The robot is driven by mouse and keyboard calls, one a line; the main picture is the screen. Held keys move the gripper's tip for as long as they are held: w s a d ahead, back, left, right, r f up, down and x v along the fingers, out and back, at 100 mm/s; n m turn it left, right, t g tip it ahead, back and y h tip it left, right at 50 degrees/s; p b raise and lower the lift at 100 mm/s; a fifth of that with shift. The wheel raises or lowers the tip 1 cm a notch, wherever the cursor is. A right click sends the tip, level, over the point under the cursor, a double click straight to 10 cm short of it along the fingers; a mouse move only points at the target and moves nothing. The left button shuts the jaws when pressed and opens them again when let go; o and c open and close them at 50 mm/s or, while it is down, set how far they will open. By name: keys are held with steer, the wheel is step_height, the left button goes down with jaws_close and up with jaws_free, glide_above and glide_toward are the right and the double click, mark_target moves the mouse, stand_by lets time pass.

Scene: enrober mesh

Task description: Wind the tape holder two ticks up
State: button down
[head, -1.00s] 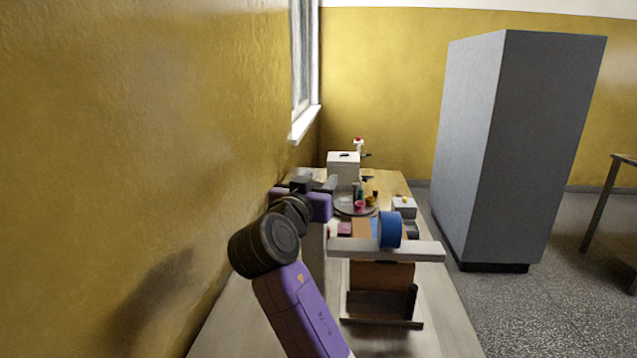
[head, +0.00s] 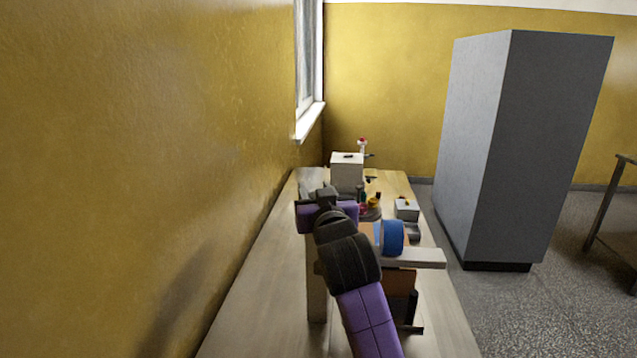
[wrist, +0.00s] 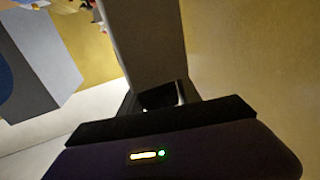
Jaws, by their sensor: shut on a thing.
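The tape holder is a pale beam (head: 420,258) on an upright post (head: 317,290), with a blue tape roll (head: 392,238) on the beam. My gripper is at the left of the post, its fingers mostly hidden behind my wrist in the head view. In the wrist view the grey post (wrist: 145,40) rises in front of my gripper (wrist: 160,97). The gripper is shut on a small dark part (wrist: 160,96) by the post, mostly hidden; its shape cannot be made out. The blue roll (wrist: 12,65) is at the left edge there.
A white box (head: 347,172) stands farther back on the wooden table (head: 260,315). Small items and a grey box (head: 407,209) lie behind the holder. The yellow wall (head: 150,150) is close on the left. A tall grey cabinet (head: 530,150) stands right.

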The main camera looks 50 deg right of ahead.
steer(key=shift+w+a+n+t+y+p, duration=0.15)
steer(key=shift+n+t+y+p, duration=0.3)
steer(key=shift+n+y, duration=0.35)
steer(key=shift+a+n+t+y+p, duration=0.1)
steer(key=shift+n+t+y+p, duration=0.4)
steer(key=shift+y, duration=0.5)
steer(key=shift+a+f+y, duration=0.1)
steer(key=shift+y, duration=0.2)
steer(key=c, duration=0.9)
jaws_free()
steer(key=shift+o, duration=0.2)
steer(key=b+v, duration=0.1)
steer(key=v, duration=0.6)
steer(key=shift+s, duration=0.4)
steer(key=shift+a, duration=0.1)
